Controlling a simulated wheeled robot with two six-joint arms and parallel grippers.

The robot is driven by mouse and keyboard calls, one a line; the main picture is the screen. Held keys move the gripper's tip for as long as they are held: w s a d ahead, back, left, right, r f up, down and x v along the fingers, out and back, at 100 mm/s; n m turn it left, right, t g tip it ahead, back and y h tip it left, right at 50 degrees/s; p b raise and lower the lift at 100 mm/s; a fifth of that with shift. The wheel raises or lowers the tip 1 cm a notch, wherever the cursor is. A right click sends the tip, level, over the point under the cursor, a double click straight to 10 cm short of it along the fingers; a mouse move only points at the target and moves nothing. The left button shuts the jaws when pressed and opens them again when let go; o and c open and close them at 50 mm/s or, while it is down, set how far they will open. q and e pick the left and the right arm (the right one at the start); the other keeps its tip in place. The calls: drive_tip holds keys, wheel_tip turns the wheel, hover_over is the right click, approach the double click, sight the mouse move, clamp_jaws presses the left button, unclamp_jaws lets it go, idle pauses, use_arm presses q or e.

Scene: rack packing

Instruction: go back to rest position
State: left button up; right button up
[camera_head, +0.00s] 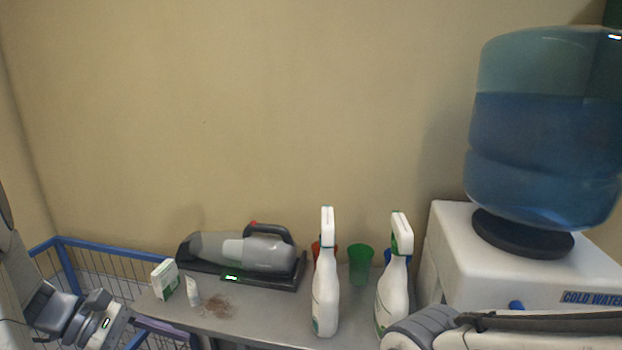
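My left arm comes in at the lower left, over the blue-framed wire basket (115,249). Its grey links run off the bottom edge, and I see no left gripper fingers. My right arm crosses the lower right corner in front of the water dispenser (447,240). Its gripper is outside the picture. I cannot tell whether either gripper holds anything.
A grey table (265,302) carries a handheld vacuum (240,252) on its dark base, a small white-green box (165,279), a white tube (193,291), a brown spill (218,306), two spray bottles (326,290) (392,295) and coloured cups, including a green cup (360,264).

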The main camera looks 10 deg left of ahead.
use_arm(q)
drive_tip(key=s+d+r+m+g+y+p, duration=0.1)
drive_tip(key=s+d+r+m+y+p, duration=0.1)
drive_tip(key=d+m, duration=0.6)
drive_tip(key=s+d+r+m+g+y+p, duration=0.1)
drive_tip(key=s+d+r+m+y+p, duration=0.1)
drive_tip(key=s+d+m+y, duration=0.2)
drive_tip(key=s+d+r+m+g+y+p, duration=0.1)
drive_tip(key=s+d+r+m+y+p, duration=0.2)
drive_tip(key=d+m, duration=0.9)
drive_tip(key=shift+s+d+m+g, duration=0.2)
drive_tip(key=shift+s+m+g, duration=0.1)
drive_tip(key=shift+s+m, duration=1.4)
